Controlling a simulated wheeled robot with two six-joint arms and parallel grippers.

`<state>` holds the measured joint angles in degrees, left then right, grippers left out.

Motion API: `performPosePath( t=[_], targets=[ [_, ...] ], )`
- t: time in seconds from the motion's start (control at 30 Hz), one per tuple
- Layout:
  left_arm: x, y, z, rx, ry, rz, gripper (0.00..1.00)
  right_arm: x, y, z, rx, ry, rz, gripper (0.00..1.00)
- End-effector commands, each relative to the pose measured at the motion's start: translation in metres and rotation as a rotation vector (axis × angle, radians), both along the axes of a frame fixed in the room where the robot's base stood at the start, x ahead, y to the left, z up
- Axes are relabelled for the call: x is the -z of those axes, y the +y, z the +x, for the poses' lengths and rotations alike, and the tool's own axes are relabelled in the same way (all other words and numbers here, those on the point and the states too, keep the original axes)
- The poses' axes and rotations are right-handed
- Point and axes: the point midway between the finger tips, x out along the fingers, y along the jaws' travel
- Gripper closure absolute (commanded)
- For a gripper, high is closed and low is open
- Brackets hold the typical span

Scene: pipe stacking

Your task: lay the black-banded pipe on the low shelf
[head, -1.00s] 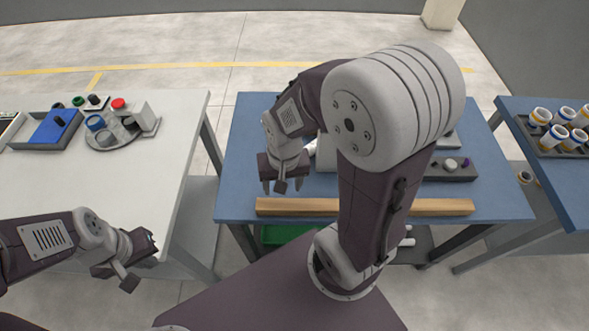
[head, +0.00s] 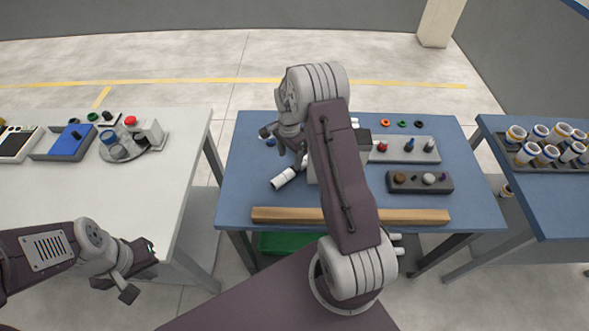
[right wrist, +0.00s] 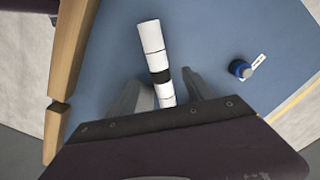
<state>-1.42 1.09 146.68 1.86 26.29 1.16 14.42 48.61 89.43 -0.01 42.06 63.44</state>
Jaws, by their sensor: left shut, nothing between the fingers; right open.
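The black-banded pipe (right wrist: 150,40) is a white tube with a black band, lying on the blue table. In the right wrist view its near end lies between the two fingers of my open right gripper (right wrist: 165,88). In the head view the pipe (head: 284,179) shows just in front of the right gripper (head: 292,155), which points down at it. My left gripper (head: 150,262) is shut and empty, low at left beside the white table. A low shelf under the blue table is mostly hidden by my arm and body.
A wooden bar (head: 285,215) runs along the blue table's (head: 240,190) front edge. A grey tray (head: 420,183) and a block with coloured pegs (head: 407,150) stand at right. Under the table are a green bin (head: 285,243) and white pipe ends (head: 396,244). Banded pipes (head: 560,135) fill a far-right rack.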

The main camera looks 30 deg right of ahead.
Motion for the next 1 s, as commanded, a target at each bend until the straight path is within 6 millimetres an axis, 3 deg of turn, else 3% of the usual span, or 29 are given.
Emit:
performPosePath(
  t=[0.1, 0.33, 0.6, 0.83, 1.0],
  targets=[
    [-0.003, 0.0, 0.0, 0.0, 0.0, 0.0, 1.0, 0.016, 0.0, 0.0, -0.001, 0.001, 0.001, 0.39],
    [-0.006, 0.0, 0.0, 0.0, 0.0, 0.0, 1.0, 0.028, 0.001, -0.002, -0.001, 0.002, 0.001, 0.39],
    [-0.014, 0.0, 0.0, 0.0, 0.0, 0.0, 1.0, 0.07, 0.002, -0.004, -0.002, -0.001, 0.0, 0.39],
    [-0.013, 0.0, 0.0, 0.0, 0.0, 0.0, 1.0, 0.073, 0.002, -0.004, -0.002, -0.002, -0.001, 0.39],
    [-0.013, 0.0, 0.0, 0.0, 0.0, 0.0, 1.0, 0.072, 0.002, -0.004, -0.002, -0.002, -0.001, 0.86]
  ],
)
